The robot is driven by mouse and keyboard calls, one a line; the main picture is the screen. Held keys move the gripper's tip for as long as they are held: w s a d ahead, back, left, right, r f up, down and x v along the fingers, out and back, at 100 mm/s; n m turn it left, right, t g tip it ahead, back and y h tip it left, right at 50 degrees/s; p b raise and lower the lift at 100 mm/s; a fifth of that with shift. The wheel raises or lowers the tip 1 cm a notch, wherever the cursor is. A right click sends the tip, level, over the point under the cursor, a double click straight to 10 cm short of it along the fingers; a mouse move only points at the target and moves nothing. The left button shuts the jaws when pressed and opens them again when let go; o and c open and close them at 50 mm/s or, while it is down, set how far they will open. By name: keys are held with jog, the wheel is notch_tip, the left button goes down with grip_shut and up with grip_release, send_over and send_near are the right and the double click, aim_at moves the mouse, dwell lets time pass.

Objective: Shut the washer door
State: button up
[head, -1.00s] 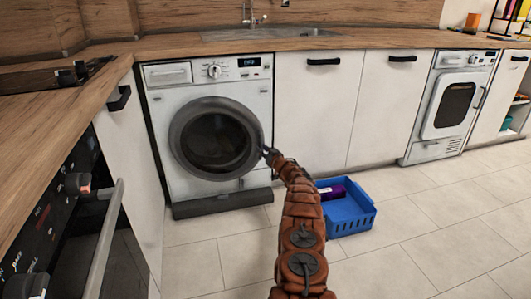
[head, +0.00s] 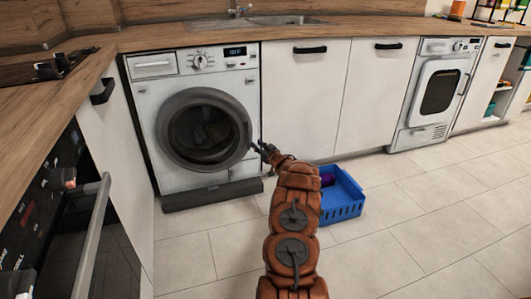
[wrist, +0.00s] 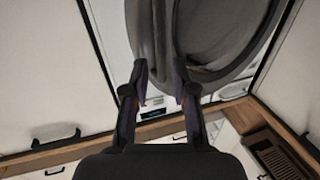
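The white washer (head: 145,95) stands under the counter at the left of centre in the head view. Its round door (head: 163,135) has a thick dark grey rim and dark glass. The door lies at or close to the washer's front; I cannot tell whether a small gap is left. My gripper (head: 259,148) is at the right edge of the door, a little below its middle height. In the wrist view my gripper (wrist: 162,80) has its two fingers apart with nothing held between them. The door's dark rim (wrist: 215,75) is close beyond the fingertips; contact is unclear.
A blue crate (head: 342,212) with a purple item inside stands on the floor right of my arm. An oven with a bar handle (head: 92,235) is at the near left. White cupboards (head: 305,95) and a second front-loading machine (head: 437,95) continue to the right. Floor at right is clear.

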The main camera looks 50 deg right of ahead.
jog(key=v, duration=0.6)
jog(key=shift+s, duration=0.1)
dwell(0.3)
